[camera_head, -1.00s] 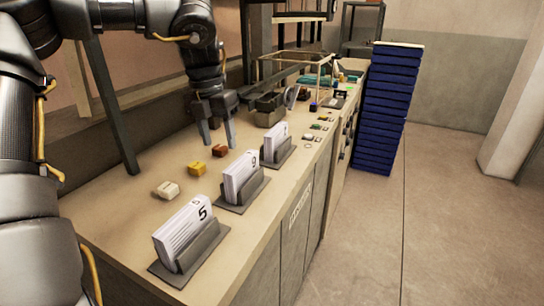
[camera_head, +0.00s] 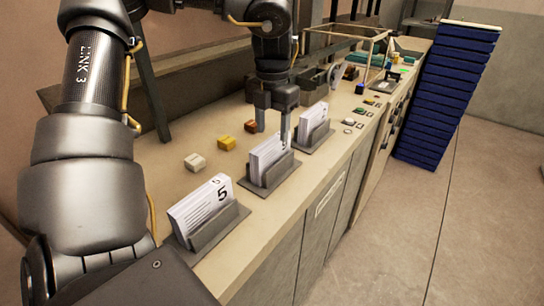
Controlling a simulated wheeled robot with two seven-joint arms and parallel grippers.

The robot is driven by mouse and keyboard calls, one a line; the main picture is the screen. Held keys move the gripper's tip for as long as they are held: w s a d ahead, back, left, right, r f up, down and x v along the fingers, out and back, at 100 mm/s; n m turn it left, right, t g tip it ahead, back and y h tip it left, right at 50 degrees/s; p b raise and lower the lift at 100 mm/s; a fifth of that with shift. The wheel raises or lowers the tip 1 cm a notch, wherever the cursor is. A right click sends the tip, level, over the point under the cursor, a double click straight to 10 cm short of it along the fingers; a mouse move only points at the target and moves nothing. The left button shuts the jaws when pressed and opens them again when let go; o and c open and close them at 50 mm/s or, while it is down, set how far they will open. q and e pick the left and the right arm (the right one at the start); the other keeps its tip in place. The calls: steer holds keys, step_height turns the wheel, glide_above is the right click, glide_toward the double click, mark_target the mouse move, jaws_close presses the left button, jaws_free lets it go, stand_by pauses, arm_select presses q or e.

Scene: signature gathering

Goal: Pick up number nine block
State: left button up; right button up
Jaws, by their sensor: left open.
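The number nine block (camera_head: 266,155) is a white stack of cards standing in the middle grey holder (camera_head: 271,184). Its printed number is hidden now behind a finger of my left gripper; the earlier frame shows a 9. My left gripper (camera_head: 273,134) points down, open, with its fingers apart at the upper part of this block. One finger is behind the block and the other is in front near its right end. I cannot tell whether they touch it. My right gripper is not in view.
A card block marked 5 (camera_head: 200,206) stands in the nearest holder, and another card block (camera_head: 312,120) in the far one. White (camera_head: 195,162), yellow (camera_head: 227,143) and brown (camera_head: 250,126) small blocks lie behind on the counter (camera_head: 150,172). Blue stacked crates (camera_head: 445,95) stand beyond.

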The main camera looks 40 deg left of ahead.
mark_target(271, 141)
arm_select(q)
steer(key=shift+s, duration=0.25)
steer(key=shift+s+d+f, duration=0.1)
steer(key=shift+s+d, duration=0.05)
step_height(271, 141, down, 5)
steer(key=shift+r+p, duration=0.1)
steer(key=shift+p, duration=0.6)
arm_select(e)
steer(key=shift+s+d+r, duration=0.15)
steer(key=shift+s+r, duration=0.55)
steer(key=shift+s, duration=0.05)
arm_select(q)
steer(key=shift+d, duration=0.1)
steer(key=shift+c, duration=0.7)
jaws_close()
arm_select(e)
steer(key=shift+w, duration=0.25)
